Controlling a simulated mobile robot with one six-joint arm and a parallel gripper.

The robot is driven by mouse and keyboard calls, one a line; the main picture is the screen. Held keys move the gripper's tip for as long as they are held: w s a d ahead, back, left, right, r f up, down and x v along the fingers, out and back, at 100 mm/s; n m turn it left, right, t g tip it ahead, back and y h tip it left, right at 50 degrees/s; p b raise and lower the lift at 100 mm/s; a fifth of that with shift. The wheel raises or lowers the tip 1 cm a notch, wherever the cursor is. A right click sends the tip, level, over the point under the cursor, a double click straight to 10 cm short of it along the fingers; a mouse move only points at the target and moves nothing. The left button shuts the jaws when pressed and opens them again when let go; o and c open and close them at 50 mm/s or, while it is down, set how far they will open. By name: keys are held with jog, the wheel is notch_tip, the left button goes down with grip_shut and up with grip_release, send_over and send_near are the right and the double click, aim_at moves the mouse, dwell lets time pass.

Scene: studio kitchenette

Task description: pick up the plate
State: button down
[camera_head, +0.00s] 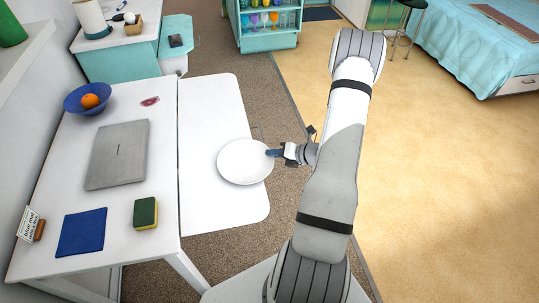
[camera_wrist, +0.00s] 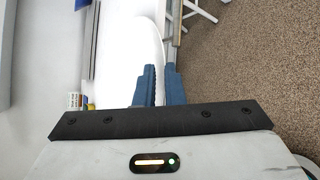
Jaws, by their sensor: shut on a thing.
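The white round plate (camera_head: 243,163) is at the right side of the white table leaf, by its right edge, in the head view. My gripper (camera_head: 272,153) reaches it from the right and is shut on its right rim. In the wrist view the plate (camera_wrist: 128,50) is a white curved shape beyond the fingers, and its rim runs between the two blue fingers of my gripper (camera_wrist: 160,85). I cannot tell whether the plate touches the leaf or is just above it.
The white leaf (camera_head: 210,105) is otherwise clear. Open floor lies to the right.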

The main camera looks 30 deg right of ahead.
jog(key=c, duration=1.5)
grip_release()
jog(key=shift+o, duration=0.2)
jog(key=shift+d, duration=0.1)
jog(key=v, duration=0.7)
jog(key=shift+s+r+b, duration=0.2)
jog(key=shift+s+b, duration=0.1)
jog(key=shift+b, duration=0.1)
jog(key=shift+d, duration=0.1)
jog(key=shift+c, duration=0.4)
